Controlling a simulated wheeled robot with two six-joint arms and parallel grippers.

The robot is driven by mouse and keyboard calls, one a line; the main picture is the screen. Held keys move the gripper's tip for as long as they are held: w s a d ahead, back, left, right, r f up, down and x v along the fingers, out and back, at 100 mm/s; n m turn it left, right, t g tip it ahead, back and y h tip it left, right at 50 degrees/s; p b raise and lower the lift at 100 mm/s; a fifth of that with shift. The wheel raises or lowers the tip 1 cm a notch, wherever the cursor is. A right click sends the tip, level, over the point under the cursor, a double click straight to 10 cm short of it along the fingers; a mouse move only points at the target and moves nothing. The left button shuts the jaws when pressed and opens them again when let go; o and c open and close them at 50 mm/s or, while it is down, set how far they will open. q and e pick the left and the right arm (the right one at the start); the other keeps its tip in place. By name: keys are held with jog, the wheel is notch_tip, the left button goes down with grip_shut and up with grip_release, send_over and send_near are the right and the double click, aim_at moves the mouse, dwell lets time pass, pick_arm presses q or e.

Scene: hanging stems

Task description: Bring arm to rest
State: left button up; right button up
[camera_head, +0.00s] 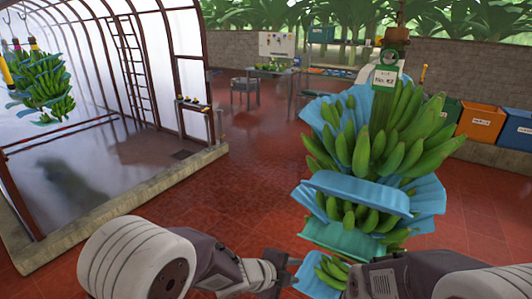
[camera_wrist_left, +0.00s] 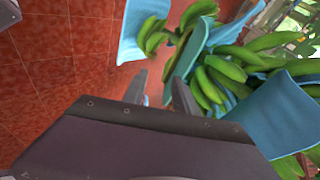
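A large green banana bunch (camera_head: 366,150) hangs at the right of the head view, with blue sheets (camera_head: 358,192) between its hands of fruit. It also fills the upper right of the left wrist view (camera_wrist_left: 238,72). My left gripper (camera_head: 280,272) is below and left of the bunch. Its two fingers stand apart in the left wrist view (camera_wrist_left: 160,95), with nothing seen held between them. The lowest blue sheet and a few bananas (camera_head: 331,271) are just beside it. My right arm (camera_head: 415,275) crosses the bottom right; its fingertips cannot be made out.
Another bunch (camera_head: 42,85) hangs at the far left by an arched tunnel. Green, orange and blue bins (camera_head: 480,121) line the back right wall. A table (camera_head: 272,72) stands behind. The red tiled floor (camera_head: 235,185) is clear.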

pick_arm(q)
jog(key=w+a+r+n+t+y, duration=0.25)
jog(key=w+a+n, duration=0.2)
jog(key=a, duration=0.35)
jog(key=s+a+f+n+g+y, duration=0.1)
jog(key=s+a+f+n+y, duration=0.15)
jog(key=a+n+y, duration=0.8)
jog(key=s+a+f+n+g+h, duration=0.2)
jog(key=s+a+n+g, duration=0.1)
jog(key=s, duration=0.4)
jog(key=s+a+f+n+g+h, duration=0.2)
jog(key=s+a+n+g+h, duration=0.1)
jog(key=s+n, duration=0.3)
jog(key=shift+s+f+n+g, duration=0.25)
jog(key=shift+s+n+g, duration=0.1)
jog(key=shift+s, duration=0.8)
